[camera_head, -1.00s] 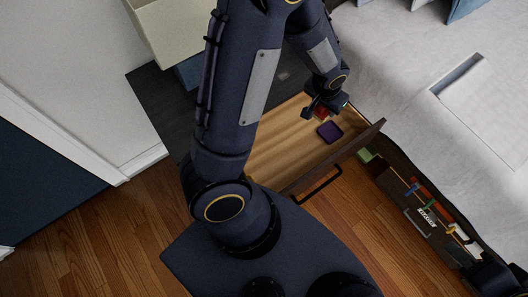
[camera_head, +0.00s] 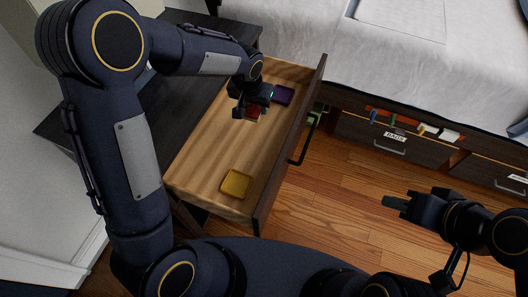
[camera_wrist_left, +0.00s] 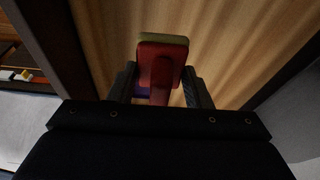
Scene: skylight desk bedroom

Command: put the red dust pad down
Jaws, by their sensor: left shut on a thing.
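Whether the pad touches the drawer floor I cannot tell. My right gripper (camera_head: 395,202) is at the right over the floor; its finger gap is too small to make out.
A purple pad (camera_head: 283,95) lies in the drawer's far end and a yellow pad (camera_head: 235,183) in its near end. The drawer's middle is bare. The dark drawer front (camera_head: 290,150) stands at the right. A bed (camera_head: 320,50) with storage drawers stands beyond.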

